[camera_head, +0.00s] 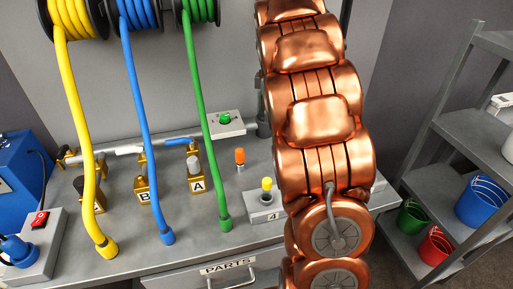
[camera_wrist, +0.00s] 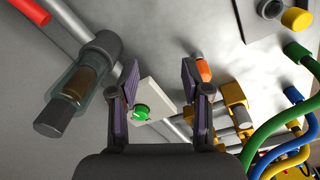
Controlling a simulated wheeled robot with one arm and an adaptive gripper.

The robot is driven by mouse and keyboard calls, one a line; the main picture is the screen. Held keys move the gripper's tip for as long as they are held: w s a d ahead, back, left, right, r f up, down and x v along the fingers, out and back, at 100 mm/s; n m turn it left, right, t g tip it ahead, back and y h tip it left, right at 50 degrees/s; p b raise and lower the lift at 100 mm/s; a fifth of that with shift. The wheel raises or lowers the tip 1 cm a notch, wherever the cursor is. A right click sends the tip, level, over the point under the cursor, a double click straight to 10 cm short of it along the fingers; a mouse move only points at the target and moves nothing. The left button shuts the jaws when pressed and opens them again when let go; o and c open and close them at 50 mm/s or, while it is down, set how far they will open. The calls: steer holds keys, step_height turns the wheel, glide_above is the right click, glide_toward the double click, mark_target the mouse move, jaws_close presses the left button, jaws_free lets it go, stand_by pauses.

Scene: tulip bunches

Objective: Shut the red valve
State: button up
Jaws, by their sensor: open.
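My gripper (camera_wrist: 160,82) is open in the wrist view, its two fingers apart with nothing held. A red bar (camera_wrist: 28,10), which may be the red valve's handle, shows at the upper left corner of the wrist view beside a grey pipe (camera_wrist: 68,18). It lies up and left of my fingers, apart from them, and is partly cut off by the frame. The head view shows no red valve; my copper arm covers the middle right of the bench there, and my gripper is hidden.
A white box with a green knob (camera_head: 224,118) stands at the bench back; it also shows between my fingers (camera_wrist: 140,112). A clear cylinder (camera_wrist: 80,85) is left of them. Yellow (camera_head: 75,120), blue (camera_head: 137,110) and green hoses (camera_head: 203,110) hang left. Shelves (camera_head: 455,180) stand right.

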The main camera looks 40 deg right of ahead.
steer(key=s+a+f+m+b, duration=0.2)
steer(key=s+a+m, duration=0.1)
steer(key=s+a, duration=0.4)
steer(key=a, duration=0.3)
steer(key=shift+s+a+f+g, duration=0.2)
steer(key=shift+f+g, duration=0.1)
